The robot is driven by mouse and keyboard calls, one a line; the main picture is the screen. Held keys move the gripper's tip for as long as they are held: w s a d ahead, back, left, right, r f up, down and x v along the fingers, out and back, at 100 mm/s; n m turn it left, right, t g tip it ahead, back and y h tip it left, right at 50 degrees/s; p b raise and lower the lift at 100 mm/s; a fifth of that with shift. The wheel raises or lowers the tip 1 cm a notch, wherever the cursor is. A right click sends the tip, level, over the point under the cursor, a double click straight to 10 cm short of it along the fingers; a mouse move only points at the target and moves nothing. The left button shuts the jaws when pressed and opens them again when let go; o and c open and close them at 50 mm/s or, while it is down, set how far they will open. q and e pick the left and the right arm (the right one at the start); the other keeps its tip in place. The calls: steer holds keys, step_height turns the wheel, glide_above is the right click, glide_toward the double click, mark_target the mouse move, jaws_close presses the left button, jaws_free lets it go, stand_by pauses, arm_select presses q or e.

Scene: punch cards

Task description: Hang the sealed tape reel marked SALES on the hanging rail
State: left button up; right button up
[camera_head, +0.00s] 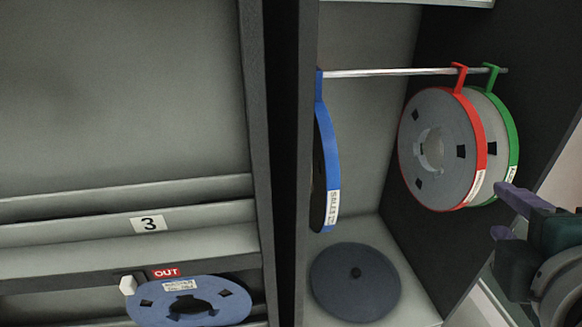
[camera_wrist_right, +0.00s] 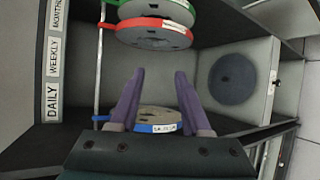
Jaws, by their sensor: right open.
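The blue-banded tape reel (camera_head: 326,170), its white label seeming to read SALES, hangs by its blue hook at the left end of the hanging rail (camera_head: 390,72). In the right wrist view the blue reel (camera_wrist_right: 160,127) shows beyond and between my fingers, partly hidden by them. The rail (camera_wrist_right: 99,70) runs along the left there. My right gripper (camera_head: 503,213) is open and empty at the right of the head view, apart from the blue reel. My left gripper is not in view.
A red reel (camera_head: 440,150) and a green reel (camera_head: 502,130) hang at the rail's right end. A dark round disc (camera_head: 355,282) lies on the compartment floor. A blue-grey reel (camera_head: 235,300) sits by the OUT tag (camera_head: 166,272). DAILY, WEEKLY, MONTHLY labels (camera_wrist_right: 53,70) line the edge.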

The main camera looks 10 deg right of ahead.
steer(key=w+a+f+n+t+y+b, duration=0.2)
steer(key=w+a+f+n+t+b, duration=0.25)
steer(key=n, duration=0.55)
steer(key=n+t+y+b, duration=0.2)
steer(key=n+y+b, duration=0.25)
steer(key=n, duration=0.75)
glide_toward(333, 187)
steer(key=shift+y, duration=0.35)
steer(key=w, duration=1)
steer(key=shift+d+r, duration=0.1)
steer(key=shift+r, duration=0.05)
arm_select(q)
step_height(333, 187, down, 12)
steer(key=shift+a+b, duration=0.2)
steer(key=shift+b, duration=0.15)
arm_select(e)
steer(key=shift+w+r, duration=0.1)
steer(key=shift+w, duration=0.65)
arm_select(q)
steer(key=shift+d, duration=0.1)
arm_select(e)
jaws_close()
